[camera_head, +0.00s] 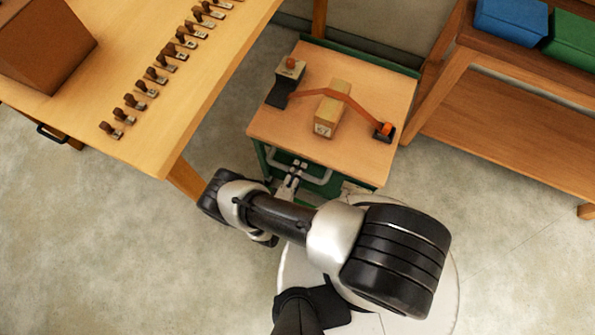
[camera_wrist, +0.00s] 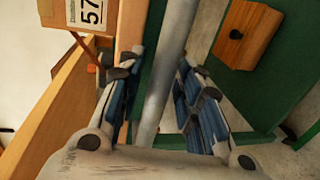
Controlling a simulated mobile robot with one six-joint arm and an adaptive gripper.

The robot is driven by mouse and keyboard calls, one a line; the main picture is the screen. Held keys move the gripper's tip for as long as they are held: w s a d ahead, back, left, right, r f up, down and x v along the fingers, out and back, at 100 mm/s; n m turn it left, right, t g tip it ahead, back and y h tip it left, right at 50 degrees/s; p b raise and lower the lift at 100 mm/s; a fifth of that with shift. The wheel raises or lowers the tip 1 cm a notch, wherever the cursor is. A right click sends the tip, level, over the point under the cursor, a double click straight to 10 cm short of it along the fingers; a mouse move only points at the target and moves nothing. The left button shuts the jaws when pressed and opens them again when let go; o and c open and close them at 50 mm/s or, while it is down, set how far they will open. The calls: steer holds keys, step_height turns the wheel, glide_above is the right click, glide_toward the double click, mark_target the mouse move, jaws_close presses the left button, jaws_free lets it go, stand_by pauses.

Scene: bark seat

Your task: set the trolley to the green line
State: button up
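The trolley (camera_head: 275,125) has a wooden top and a green body. It stands between the workbench and the shelf unit. Its grey handle bar (camera_head: 318,181) runs along the near side. My gripper (camera_head: 294,176) is at this bar. In the wrist view the bar (camera_wrist: 167,70) passes between the two open fingers of my gripper (camera_wrist: 158,75), with a gap visible beside it. I cannot make out a green line on the floor in either view.
A block marked 57 (camera_head: 332,112) lies on the trolley under an orange strap (camera_head: 345,95). The workbench (camera_head: 165,130) with several stamps is close on the left. A wooden shelf unit (camera_head: 480,110) stands on the right. Bare floor (camera_head: 500,260) lies nearer.

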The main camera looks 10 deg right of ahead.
stand_by(0.3)
steer(key=v, duration=1.2)
stand_by(0.3)
